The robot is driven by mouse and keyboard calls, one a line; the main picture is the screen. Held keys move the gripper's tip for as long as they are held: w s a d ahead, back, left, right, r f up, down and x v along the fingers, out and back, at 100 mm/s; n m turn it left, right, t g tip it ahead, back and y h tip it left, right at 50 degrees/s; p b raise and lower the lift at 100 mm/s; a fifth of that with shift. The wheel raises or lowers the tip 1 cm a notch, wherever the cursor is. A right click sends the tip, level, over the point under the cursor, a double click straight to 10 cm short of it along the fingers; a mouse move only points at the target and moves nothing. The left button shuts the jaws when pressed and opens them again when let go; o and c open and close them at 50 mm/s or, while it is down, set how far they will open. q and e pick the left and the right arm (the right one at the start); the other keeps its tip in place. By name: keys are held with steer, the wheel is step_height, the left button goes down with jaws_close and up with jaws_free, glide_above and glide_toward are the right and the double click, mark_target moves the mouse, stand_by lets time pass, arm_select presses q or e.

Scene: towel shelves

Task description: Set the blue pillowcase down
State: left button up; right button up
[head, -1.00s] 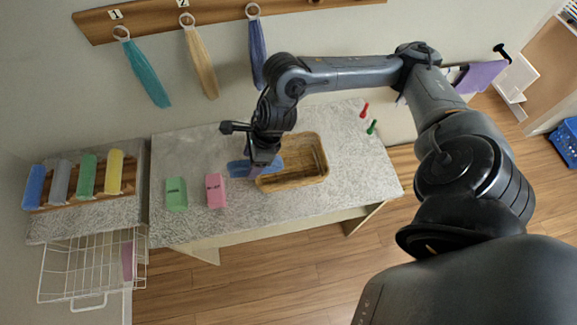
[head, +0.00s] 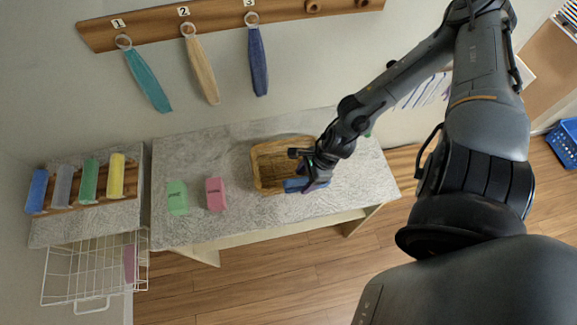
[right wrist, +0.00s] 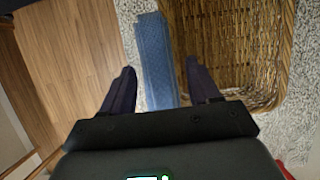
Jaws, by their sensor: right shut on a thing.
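The folded blue pillowcase (head: 294,186) is at the front right edge of the wicker basket (head: 268,148) on the speckled counter. My right gripper (head: 314,183) is over its right end and hides part of it. In the right wrist view the pillowcase (right wrist: 156,62) runs lengthwise between the two dark fingers of my right gripper (right wrist: 160,85), along the basket's (right wrist: 285,60) edge. The gripper is shut on it. I cannot tell whether the pillowcase rests on the rim or hangs just above it. My left gripper is not in view.
Green (head: 177,197) and pink (head: 215,194) folded cloths lie on the counter's (head: 240,220) left part. Several rolled towels (head: 89,182) lie on a rack at the left, above a white wire basket (head: 92,270). Towels (head: 257,62) hang on the wall. The counter's front strip is clear.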

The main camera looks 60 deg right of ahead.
steer(key=w+d+f, duration=0.4)
steer(key=w, duration=0.1)
steer(key=w+d+f+p, duration=0.1)
steer(key=w+d+f, duration=0.1)
steer(key=w, duration=0.1)
steer(key=shift+w, duration=0.2)
steer(key=shift+f+p, duration=0.4)
steer(key=shift+f, duration=1.7)
steer(key=o, duration=1.1)
steer(key=shift+o, duration=0.2)
steer(key=shift+r, duration=0.15)
